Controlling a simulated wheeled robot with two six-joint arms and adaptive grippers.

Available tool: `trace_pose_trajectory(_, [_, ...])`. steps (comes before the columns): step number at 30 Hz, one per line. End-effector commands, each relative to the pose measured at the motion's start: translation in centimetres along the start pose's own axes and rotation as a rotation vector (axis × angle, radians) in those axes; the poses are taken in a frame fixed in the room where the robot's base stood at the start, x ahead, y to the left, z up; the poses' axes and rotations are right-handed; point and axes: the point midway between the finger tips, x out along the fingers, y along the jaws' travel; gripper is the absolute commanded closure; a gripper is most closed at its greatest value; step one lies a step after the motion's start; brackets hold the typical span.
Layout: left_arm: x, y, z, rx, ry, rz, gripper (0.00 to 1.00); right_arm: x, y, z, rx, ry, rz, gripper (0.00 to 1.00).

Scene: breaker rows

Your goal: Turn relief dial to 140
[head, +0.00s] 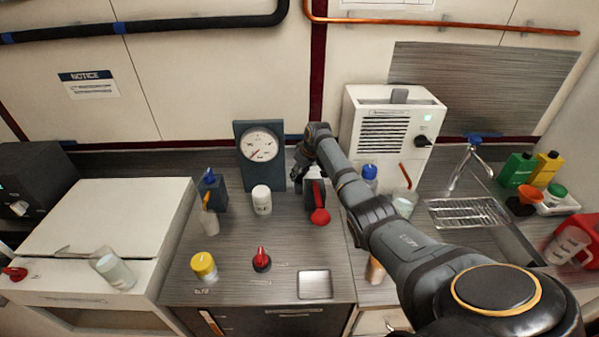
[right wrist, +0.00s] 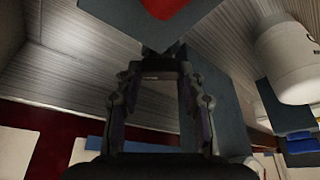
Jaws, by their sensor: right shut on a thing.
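No label reading relief is legible. A red pointer knob (head: 261,259) on a dark round base sits on the counter front, with small unreadable marks beside it. A round gauge (head: 258,146) with a red needle stands on a dark plate at the back. My right gripper (head: 298,178) is by a dark block (head: 313,202) with a red lever, right of the gauge. In the right wrist view its fingers (right wrist: 158,62) meet at the underside of a blue-grey block (right wrist: 160,32) with red on top. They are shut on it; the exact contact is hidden. My left gripper is out of view.
A white jar (head: 262,200), a blue-handled valve block (head: 211,188) and a yellow-capped jar (head: 204,266) stand left of my right arm. A white vented box (head: 388,135) is behind the arm.

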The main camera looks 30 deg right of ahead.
Motion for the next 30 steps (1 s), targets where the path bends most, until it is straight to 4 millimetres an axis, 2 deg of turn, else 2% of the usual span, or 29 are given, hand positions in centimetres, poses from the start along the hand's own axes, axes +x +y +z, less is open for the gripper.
trace_pose_trajectory(6, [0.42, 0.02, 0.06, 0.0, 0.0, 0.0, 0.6, 0.01, 0.13, -0.04, -0.117, 0.002, -0.047, 0.92])
trace_pose_trajectory(14, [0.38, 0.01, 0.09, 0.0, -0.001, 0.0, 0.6, -0.04, 0.11, -0.07, -0.121, 0.003, -0.048, 0.92])
trace_pose_trajectory(15, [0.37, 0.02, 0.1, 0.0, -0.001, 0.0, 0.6, -0.04, 0.11, -0.07, -0.12, 0.003, -0.048, 0.57])
trace_pose_trajectory(19, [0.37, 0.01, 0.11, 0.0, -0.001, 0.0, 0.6, -0.03, 0.1, -0.06, -0.12, 0.002, -0.048, 0.39])
trace_pose_trajectory(30, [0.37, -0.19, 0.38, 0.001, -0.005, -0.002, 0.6, -0.38, 0.16, -0.05, -0.118, 0.002, -0.048, 0.38])
